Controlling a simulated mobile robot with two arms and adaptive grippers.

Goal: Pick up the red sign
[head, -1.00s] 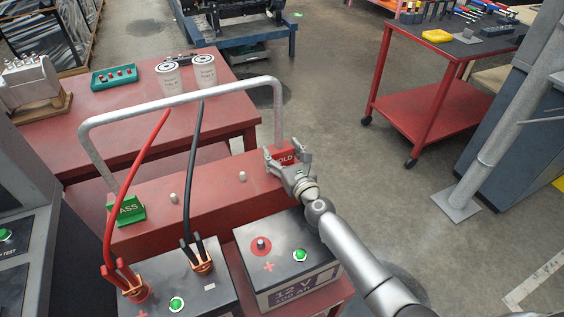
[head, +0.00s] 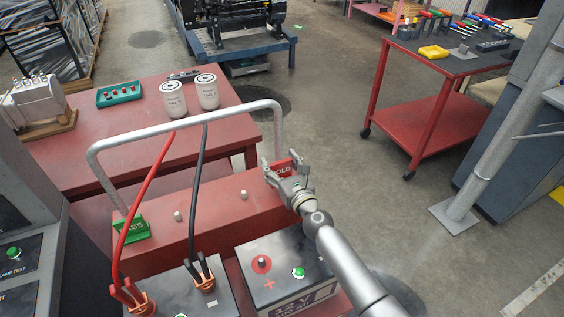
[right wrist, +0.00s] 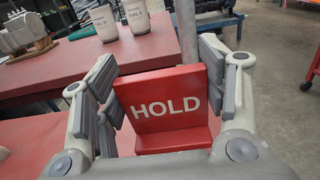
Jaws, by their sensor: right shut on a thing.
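The red sign with white "HOLD" lettering (right wrist: 168,108) stands upright in the right wrist view. In the head view the sign (head: 284,171) is at the right end of the red box (head: 210,213). My right gripper (head: 281,164) is shut on the sign, with one finger at each side edge. The sign's lower part is partly hidden by the gripper in the head view. A green sign (head: 133,229), its lettering partly covered by a red cable, stands at the box's left end. My left gripper is not in view.
A grey tube handle (head: 190,122) arches over the box. A red table (head: 110,148) with two white filters (head: 173,100) is behind. A red cart (head: 420,126) stands right, with open floor between.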

